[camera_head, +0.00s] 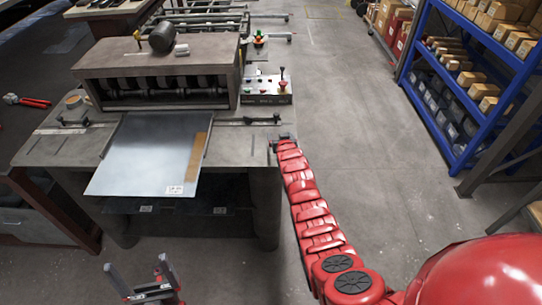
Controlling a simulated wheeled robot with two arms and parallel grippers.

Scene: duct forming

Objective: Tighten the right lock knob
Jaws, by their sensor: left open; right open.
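The forming machine (155,66) stands on a grey work table (50,150) at the upper left. A metal sheet (150,155) lies in front of its rollers and overhangs the table's front edge. The right lock knob (277,116) is a small dark piece at the right end of a thin bar, by the table's right edge. My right gripper (281,138) is just in front of it at the table's right edge; its fingers are small, and I cannot tell whether they touch the knob. My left gripper (140,274) is open and empty at the bottom left, well away from the table.
A control box (265,92) with buttons and a red knob sits right of the machine. A similar dark knob (62,121) is on the left bar. Red pliers (27,101) lie on the left bench. Blue shelving (470,70) stands at right. The middle floor is clear.

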